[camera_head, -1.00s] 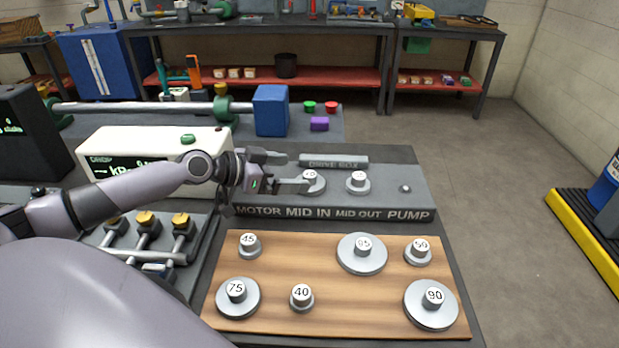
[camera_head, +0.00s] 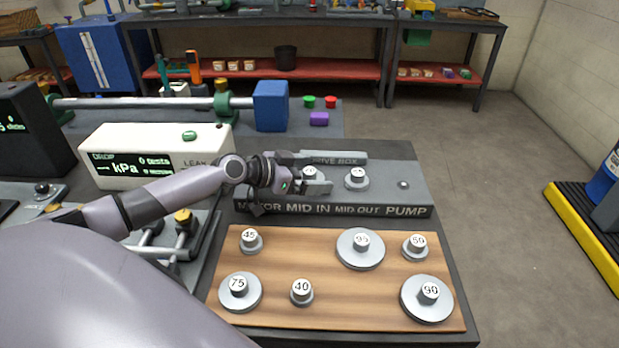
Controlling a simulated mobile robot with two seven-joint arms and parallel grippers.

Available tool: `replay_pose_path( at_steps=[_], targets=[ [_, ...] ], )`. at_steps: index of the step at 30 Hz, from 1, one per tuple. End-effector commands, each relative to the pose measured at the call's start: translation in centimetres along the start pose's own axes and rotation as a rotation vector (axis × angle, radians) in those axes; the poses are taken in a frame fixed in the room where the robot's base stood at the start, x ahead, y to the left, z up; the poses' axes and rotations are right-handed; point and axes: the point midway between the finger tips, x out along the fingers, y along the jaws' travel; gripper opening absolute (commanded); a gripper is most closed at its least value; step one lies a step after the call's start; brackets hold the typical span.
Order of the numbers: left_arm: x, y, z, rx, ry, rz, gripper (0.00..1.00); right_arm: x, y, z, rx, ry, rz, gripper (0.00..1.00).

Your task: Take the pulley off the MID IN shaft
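A grey pulley (camera_head: 309,173) with a numbered white top sits on the drive box (camera_head: 385,197) behind the MID IN label; its number is hard to read. My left gripper (camera_head: 316,172) reaches in from the left with its fingers apart, one on the far side of this pulley and one on the near side. I see no clear contact; the near finger partly hides the pulley. A second pulley (camera_head: 357,179) sits at MID OUT. The PUMP shaft (camera_head: 403,184) is bare. The MOTOR position is hidden behind my gripper. My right gripper is out of view.
A wooden board (camera_head: 330,258) in front of the drive box holds several pulleys, marked 45, 40, 75, 90 and others. A white kPa display unit (camera_head: 125,160) stands left, beside my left arm. Purple, green and red pieces lie behind the box.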

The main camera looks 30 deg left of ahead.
Motion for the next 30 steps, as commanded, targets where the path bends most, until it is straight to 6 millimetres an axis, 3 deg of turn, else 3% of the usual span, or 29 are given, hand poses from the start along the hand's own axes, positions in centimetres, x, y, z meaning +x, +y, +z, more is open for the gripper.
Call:
replay_pose_path(
  at_steps=[1,3,6,20,26,30],
  targets=[
    [0.0,0.0,0.0,0.0,0.0,0.0,0.87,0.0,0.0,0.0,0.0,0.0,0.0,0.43],
    [0.0,0.0,0.0,0.0,0.0,0.0,0.64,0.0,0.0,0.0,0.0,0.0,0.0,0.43],
    [0.0,0.0,0.0,0.0,0.0,0.0,0.38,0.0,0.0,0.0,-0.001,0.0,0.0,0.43],
    [-0.5,-0.1,-1.2,0.002,0.003,0.0,0.38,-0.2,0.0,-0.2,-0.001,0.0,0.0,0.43],
    [-1.9,-0.1,-4.5,0.005,0.005,-0.001,0.38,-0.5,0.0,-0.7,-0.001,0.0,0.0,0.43],
    [-3.4,-0.1,-8.2,0.008,0.007,-0.003,0.38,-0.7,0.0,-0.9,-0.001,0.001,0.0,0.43]
  ],
)
